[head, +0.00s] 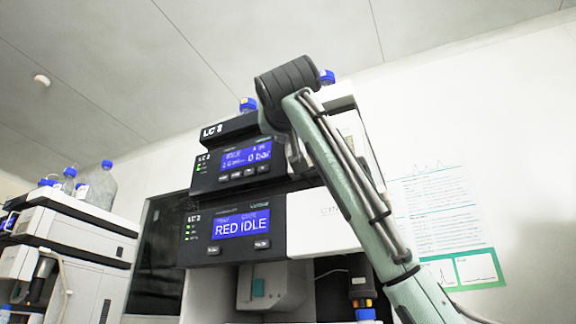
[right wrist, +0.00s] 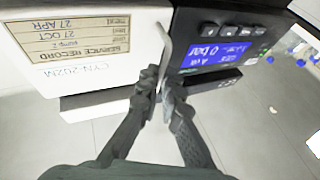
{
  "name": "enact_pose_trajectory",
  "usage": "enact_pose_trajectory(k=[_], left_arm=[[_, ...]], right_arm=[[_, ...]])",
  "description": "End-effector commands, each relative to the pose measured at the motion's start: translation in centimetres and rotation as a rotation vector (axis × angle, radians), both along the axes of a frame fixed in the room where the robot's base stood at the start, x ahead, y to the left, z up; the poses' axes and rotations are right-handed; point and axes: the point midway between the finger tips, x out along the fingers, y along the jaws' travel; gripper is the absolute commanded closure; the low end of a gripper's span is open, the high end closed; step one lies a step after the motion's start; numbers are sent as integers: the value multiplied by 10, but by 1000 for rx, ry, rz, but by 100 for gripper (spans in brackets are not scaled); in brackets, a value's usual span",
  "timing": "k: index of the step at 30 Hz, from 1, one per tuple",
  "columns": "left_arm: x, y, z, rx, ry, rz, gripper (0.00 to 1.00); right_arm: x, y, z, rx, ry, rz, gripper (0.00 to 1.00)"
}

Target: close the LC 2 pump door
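The LC 2 pump module (head: 240,165) is the upper dark unit of the middle stack, its screen reading 0 bar. Its white door (right wrist: 95,50), bearing a service record label, shows at left in the right wrist view, which is upside down. In the head view my right arm covers most of it, so how far it stands open is hard to tell. My right gripper (right wrist: 161,98) has its fingers close together on both sides of a thin grey upright edge between the white door and the screen, and appears shut on it. My left gripper is not in view.
The lower module (head: 240,225) reads RED IDLE and has a white front panel (head: 322,222) at right. Blue-capped bottles (head: 248,104) stand on top of the stack. Another white instrument (head: 75,230) with bottles stands at left. Papers (head: 440,215) hang on the right wall.

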Motion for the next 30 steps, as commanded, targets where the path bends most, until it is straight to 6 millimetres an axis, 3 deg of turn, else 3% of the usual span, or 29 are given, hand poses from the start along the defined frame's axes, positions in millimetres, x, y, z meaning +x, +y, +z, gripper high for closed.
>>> enact_pose_trajectory(k=[1, 17, 18, 23, 30], left_arm=[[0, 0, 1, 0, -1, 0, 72], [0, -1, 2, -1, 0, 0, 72], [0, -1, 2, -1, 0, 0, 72], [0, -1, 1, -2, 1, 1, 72], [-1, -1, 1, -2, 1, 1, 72]], right_arm=[[-1, 9, 0, -10, -5, 16, 100], [1, 7, 1, -10, -2, 15, 100], [1, 7, 1, -10, -2, 15, 92], [1, 6, 0, -9, -1, 14, 74], [2, 3, 0, -6, 0, 9, 74]])
